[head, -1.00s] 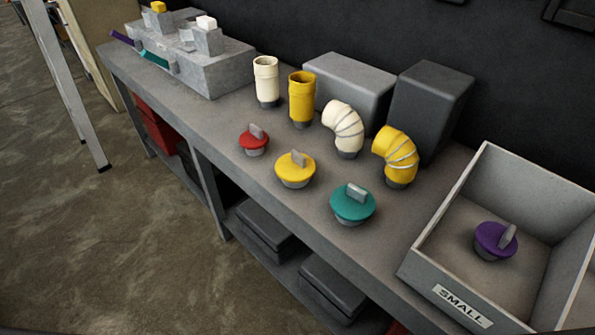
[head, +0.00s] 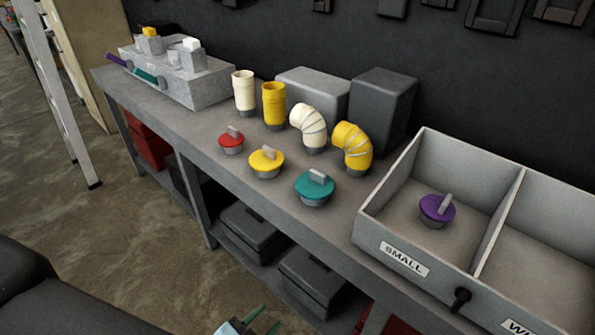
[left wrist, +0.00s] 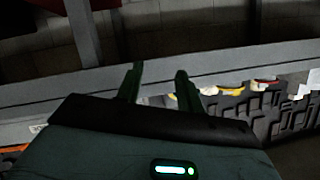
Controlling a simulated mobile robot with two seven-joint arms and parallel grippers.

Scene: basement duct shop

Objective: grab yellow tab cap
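The yellow tab cap (head: 266,162) sits upright on the grey bench, its grey tab on top. It stands between the red tab cap (head: 231,141) and the teal tab cap (head: 314,187). A purple tab cap (head: 436,209) lies in the bin section labelled SMALL. My left gripper (head: 265,319) shows only partly at the bottom edge of the head view, well short of the bench top and apart from the caps. In the left wrist view its two fingers (left wrist: 160,70) stand apart with nothing between them. My right gripper is not in view.
Behind the caps stand a cream pipe (head: 244,92), a yellow pipe (head: 273,105), a cream elbow (head: 308,127) and a yellow elbow (head: 353,147). The divided bin (head: 375,226) is at the right. A grey block fixture (head: 198,92) is at the far left. The bench front strip is clear.

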